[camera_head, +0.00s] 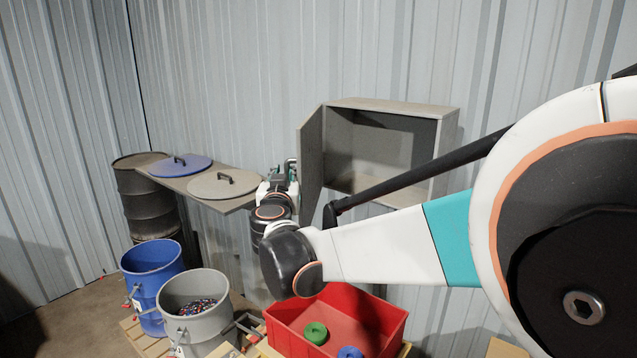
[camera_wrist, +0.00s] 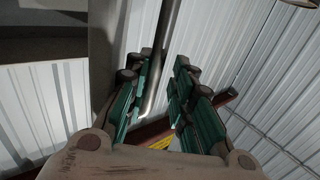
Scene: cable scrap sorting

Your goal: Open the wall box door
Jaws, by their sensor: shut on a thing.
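The grey wall box (camera_head: 448,140) hangs on the corrugated wall in the head view. Its door (camera_head: 311,160) is hinged on the left side and stands swung well out, so the empty-looking inside shows. My gripper (camera_head: 291,170) is at the outer face of the door, left of it. In the wrist view, my gripper (camera_wrist: 167,66) has its green-padded fingers on either side of a metal bar, the door handle (camera_wrist: 165,35), and is shut on it. The door (camera_wrist: 103,40) also shows there, left of the handle. In the head view the handle is mostly hidden by the gripper.
Left of my gripper is a shelf with a blue lid (camera_head: 180,165) and a beige lid (camera_head: 224,183). Below stand a blue bucket (camera_head: 150,262), a grey bucket (camera_head: 190,285) and a red crate (camera_head: 385,325) holding green and blue rolls. A dark barrel (camera_head: 148,205) stands behind.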

